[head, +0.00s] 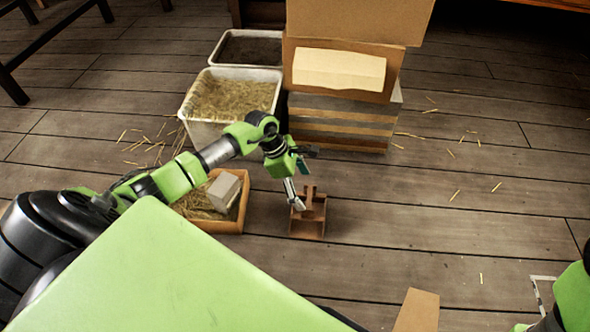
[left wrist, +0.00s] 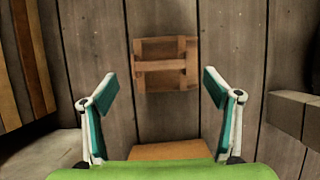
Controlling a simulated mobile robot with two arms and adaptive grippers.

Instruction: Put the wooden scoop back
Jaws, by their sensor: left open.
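A small brown wooden piece (head: 308,222) with a crossbar and upright parts stands on the plank floor, right of the straw tray. It also shows in the left wrist view (left wrist: 166,66), ahead of the fingers and centred between them. I cannot tell whether it is the scoop, its holder, or both together. My left gripper (head: 300,188) is just above it in the head view. In the left wrist view the gripper (left wrist: 160,88) has its fingers wide apart, with nothing between them. Part of my right arm (head: 572,300) shows at the lower right; its gripper is not clear.
An orange-rimmed tray (head: 225,227) with straw and a grey block (head: 224,191) lies left of the wooden piece. A straw-filled bin (head: 198,132) and stacked boxes (head: 345,122) stand behind. A tan block (head: 418,312) is at the front. The floor to the right is mostly clear.

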